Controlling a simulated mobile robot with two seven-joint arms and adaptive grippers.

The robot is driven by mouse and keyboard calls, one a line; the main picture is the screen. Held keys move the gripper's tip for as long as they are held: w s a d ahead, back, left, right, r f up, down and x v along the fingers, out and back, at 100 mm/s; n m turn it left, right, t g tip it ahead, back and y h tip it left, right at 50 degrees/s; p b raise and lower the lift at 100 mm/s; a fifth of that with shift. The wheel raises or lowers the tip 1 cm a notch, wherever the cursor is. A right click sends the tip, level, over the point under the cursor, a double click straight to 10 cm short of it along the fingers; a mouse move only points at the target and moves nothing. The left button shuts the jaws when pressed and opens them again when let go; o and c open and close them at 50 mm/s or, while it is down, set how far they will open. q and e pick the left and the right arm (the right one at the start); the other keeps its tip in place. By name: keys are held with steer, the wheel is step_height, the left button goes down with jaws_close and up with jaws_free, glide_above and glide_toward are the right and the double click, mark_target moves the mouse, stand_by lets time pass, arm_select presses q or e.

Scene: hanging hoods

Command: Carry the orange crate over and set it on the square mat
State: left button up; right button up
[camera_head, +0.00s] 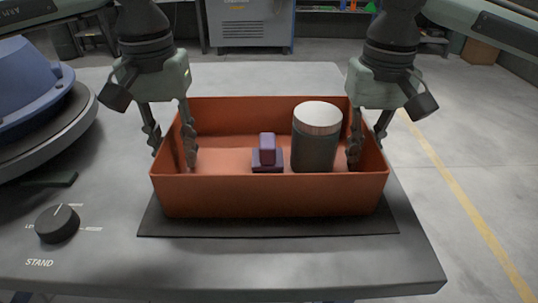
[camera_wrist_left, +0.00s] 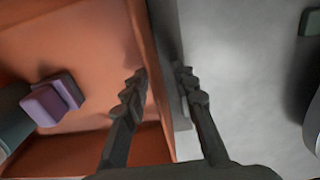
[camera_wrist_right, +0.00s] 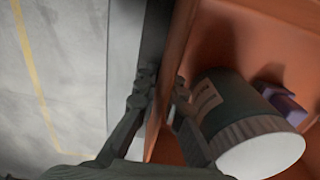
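The orange crate (camera_head: 270,196) appears to rest level on the dark square mat (camera_head: 270,228), whose front strip shows before it. My left gripper (camera_head: 171,148) straddles the crate's left wall, one finger inside and one outside. In the left wrist view its fingers (camera_wrist_left: 163,85) stand apart with a gap beside the wall (camera_wrist_left: 148,60). My right gripper (camera_head: 367,145) straddles the right wall likewise. In the right wrist view its fingers (camera_wrist_right: 163,85) are closer together but seem apart from the wall (camera_wrist_right: 180,35). The mat under the crate is hidden.
Inside the crate stand a white-lidded dark jar (camera_head: 316,145) and a small purple block-shaped item (camera_head: 267,154). A blue machine on a round base (camera_head: 45,125) and a black knob (camera_head: 57,223) are on the table's left. The grey table's (camera_head: 320,272) front strip is clear.

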arm_select(q)
steer(key=shift+c, duration=0.8)
arm_select(e)
steer(key=shift+c, duration=0.8)
arm_select(q)
jaws_close()
arm_select(e)
jaws_close()
arm_select(q)
steer(key=shift+r, duration=0.2)
arm_select(e)
steer(key=shift+r, duration=0.2)
